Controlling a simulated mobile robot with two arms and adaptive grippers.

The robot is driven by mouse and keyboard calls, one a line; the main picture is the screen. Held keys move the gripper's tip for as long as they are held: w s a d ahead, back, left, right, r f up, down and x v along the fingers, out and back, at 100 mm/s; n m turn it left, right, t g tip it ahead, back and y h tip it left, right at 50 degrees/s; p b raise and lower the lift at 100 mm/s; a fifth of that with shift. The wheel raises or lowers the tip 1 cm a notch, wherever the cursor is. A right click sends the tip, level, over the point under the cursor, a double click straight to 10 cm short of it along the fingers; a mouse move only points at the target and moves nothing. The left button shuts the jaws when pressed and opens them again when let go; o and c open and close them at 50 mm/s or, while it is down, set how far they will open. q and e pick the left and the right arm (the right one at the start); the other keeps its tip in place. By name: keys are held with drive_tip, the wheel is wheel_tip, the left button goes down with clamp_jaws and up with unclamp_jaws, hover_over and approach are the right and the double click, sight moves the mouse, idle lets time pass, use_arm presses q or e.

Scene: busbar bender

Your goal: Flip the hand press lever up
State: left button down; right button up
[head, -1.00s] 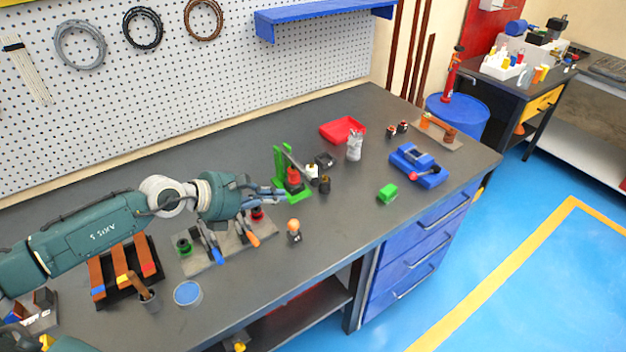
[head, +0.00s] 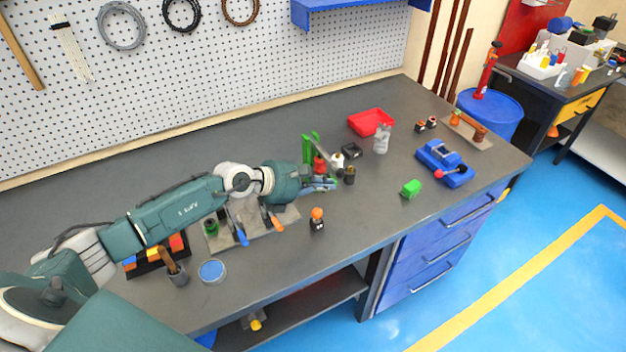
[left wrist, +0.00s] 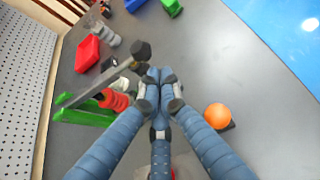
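The hand press (head: 307,150) has a green frame and a red part and stands on the bench. In the left wrist view, its green frame (left wrist: 85,115) is left of my fingers. Its grey lever (left wrist: 98,82) slants from the frame to a dark knob (left wrist: 141,51) just beyond my fingertips. My left gripper (head: 331,183) is at the press's near right side. In the left wrist view, its blue fingers (left wrist: 158,80) are drawn together at the tips, with nothing seen between them. Whether they touch the lever is unclear. My right gripper is not in view.
An orange-topped object (head: 317,219) stands close in front of my left gripper. A clamp plate (head: 262,226) lies below my arm. A red tray (head: 370,122), a green block (head: 410,188) and a blue device (head: 445,163) are to the right. The bench's front right is mostly clear.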

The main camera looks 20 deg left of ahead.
use_arm(q)
drive_tip(key=shift+x, duration=0.9)
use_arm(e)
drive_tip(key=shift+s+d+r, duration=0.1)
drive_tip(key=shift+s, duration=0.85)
